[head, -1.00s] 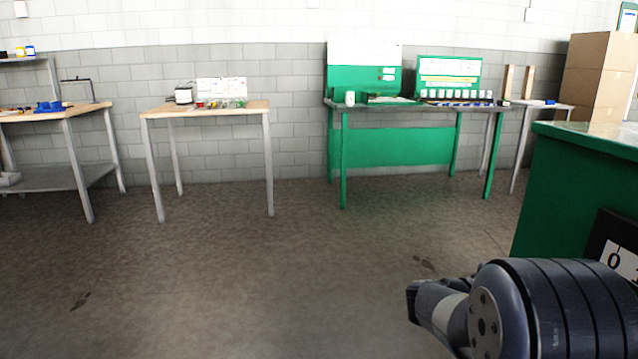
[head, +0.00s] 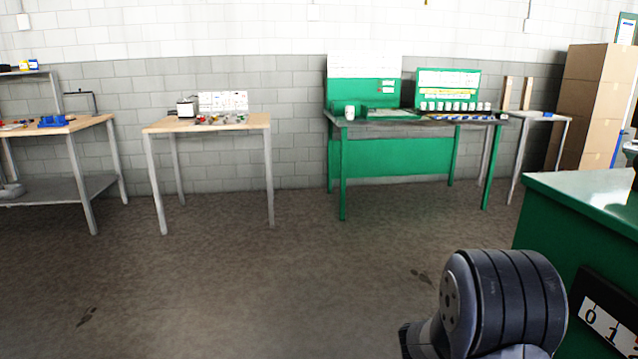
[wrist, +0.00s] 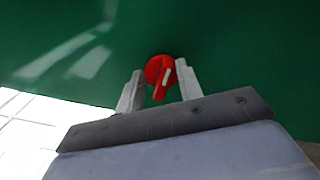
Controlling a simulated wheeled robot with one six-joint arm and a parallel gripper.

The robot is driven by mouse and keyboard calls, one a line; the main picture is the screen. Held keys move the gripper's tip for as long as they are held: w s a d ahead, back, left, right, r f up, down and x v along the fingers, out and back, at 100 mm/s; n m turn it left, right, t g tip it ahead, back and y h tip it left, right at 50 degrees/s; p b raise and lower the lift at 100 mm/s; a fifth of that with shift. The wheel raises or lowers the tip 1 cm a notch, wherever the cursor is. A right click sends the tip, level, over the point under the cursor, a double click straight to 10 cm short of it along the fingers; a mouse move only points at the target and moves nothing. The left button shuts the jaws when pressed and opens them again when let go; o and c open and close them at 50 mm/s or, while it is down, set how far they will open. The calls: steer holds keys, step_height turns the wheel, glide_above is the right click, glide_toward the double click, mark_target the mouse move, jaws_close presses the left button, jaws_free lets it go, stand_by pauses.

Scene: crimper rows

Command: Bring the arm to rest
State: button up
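In the wrist view my gripper (wrist: 159,67) is open, its two pale fingers spread apart. A red rotary knob (wrist: 160,72) with a white mark sits on a green surface (wrist: 225,40) just beyond and between the fingertips. The gripper does not look closed on the knob; whether a finger touches it I cannot tell. In the head view a dark ribbed joint of my arm (head: 505,300) shows at the lower right. My gripper is out of sight there.
A green cabinet (head: 540,235) with a numbered plate (head: 610,325) stands at the right, close to my arm. Along the back wall are a green bench (head: 390,160), a wooden-topped table (head: 205,123) and another table at left. The floor (head: 250,285) between is clear.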

steer(key=shift+w+r+n+p, duration=0.1)
steer(key=shift+r+n+p, duration=0.1)
steer(key=shift+n+p, duration=1)
